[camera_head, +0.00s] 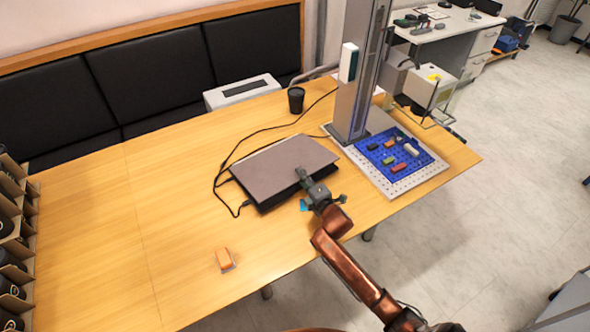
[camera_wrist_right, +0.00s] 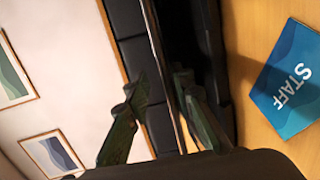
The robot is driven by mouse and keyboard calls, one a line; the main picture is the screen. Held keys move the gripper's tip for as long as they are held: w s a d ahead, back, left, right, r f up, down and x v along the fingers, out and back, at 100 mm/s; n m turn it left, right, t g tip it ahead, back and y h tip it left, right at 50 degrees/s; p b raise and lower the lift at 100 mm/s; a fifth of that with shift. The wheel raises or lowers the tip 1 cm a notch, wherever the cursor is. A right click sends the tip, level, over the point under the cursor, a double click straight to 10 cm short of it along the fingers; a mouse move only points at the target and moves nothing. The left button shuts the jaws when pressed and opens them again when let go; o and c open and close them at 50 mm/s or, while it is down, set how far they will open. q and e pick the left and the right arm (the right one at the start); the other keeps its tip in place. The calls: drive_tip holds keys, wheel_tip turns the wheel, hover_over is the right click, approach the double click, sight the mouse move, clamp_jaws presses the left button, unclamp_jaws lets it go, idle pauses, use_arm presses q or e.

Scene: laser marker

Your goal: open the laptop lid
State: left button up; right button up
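The laptop (camera_head: 280,165) lies on the wooden table, with a grey-brown lid on a black base. A dark gap shows between lid and base at the front, so the lid looks slightly raised. My right gripper (camera_head: 306,178) is at the laptop's front right edge. In the right wrist view, the lid edge (camera_wrist_right: 160,45) runs between the two parted fingers (camera_wrist_right: 162,85), one on each side. Firm contact cannot be told. The dark base (camera_wrist_right: 205,50) is beside the right-hand finger. My left gripper is not in view.
A blue STAFF card (camera_wrist_right: 290,80) lies on the table near the gripper. A tall column machine (camera_head: 352,100) and a blue pegboard (camera_head: 392,158) stand to the right. A black cup (camera_head: 296,99) and cables are behind. An orange block (camera_head: 224,258) lies front left.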

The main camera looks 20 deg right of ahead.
sight(293, 166)
drive_tip(key=b+x, duration=0.1)
drive_tip(key=x, duration=0.3)
drive_tip(key=shift+w+f, duration=0.2)
drive_tip(key=shift+w, duration=0.2)
clamp_jaws()
drive_tip(key=shift+r, duration=0.15)
